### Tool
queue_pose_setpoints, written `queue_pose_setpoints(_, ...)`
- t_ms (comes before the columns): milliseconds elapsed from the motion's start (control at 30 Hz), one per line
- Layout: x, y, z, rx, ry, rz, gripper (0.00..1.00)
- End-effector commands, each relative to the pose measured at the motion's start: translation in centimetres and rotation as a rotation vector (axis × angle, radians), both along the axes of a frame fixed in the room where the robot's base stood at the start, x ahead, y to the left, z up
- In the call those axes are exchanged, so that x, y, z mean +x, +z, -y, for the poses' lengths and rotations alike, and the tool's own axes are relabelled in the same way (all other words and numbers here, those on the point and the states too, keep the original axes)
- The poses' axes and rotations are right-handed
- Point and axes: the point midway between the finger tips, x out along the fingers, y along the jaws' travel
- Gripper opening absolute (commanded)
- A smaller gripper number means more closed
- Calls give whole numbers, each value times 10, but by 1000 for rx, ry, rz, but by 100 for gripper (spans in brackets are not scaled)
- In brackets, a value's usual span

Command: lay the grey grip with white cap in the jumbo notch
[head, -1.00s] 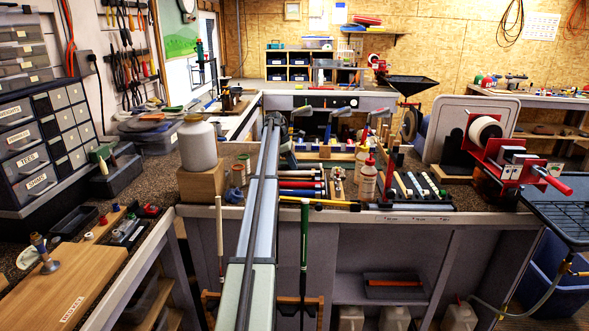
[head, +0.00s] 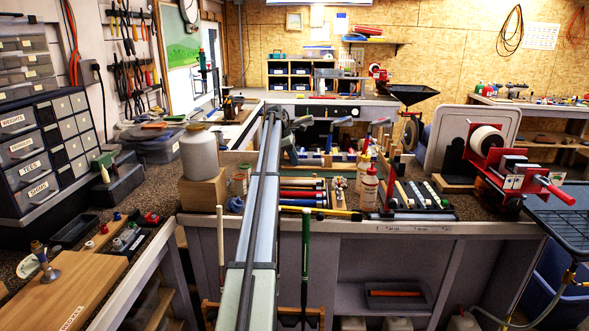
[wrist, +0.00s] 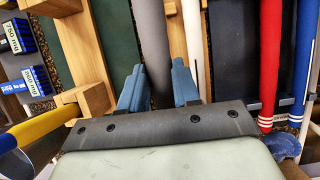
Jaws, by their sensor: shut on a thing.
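My gripper (wrist: 158,88) shows in the wrist view with its two blue-grey fingers on either side of a grey grip (wrist: 150,35). It is shut on this grip, which runs up out of the top of the wrist view. The white cap cannot be made out. In the head view my arm reaches over the bench, and the gripper end is too small and covered to tell apart clearly. I cannot tell which notch is the jumbo one; wooden notched pieces (wrist: 82,45) lie left of the gripper in the wrist view.
A red grip (wrist: 270,60) and a blue grip (wrist: 304,55) lie right of the gripper. A yellow bar (wrist: 42,128) is at lower left.

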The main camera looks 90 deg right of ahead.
Motion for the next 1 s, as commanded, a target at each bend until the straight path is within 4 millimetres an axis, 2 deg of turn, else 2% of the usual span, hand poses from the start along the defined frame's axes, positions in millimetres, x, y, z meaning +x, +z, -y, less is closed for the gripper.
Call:
queue_pose_setpoints(100,0,20,0,-11,0,1,7)
queue_pose_setpoints(200,0,31,-3,-56,1,4,7)
queue_pose_setpoints(267,0,36,-11,-83,2,5,7)
queue_pose_setpoints(367,-1,35,-40,-112,2,8,7)
queue_pose_setpoints(500,-3,28,-89,-156,10,12,7)
queue_pose_setpoints(667,-5,21,-127,-206,21,15,7)
queue_pose_setpoints(833,-5,17,-135,-254,22,19,7)
queue_pose_setpoints(933,-4,21,-120,-300,16,22,7)
queue_pose_setpoints(1000,-4,21,-118,-325,8,23,7)
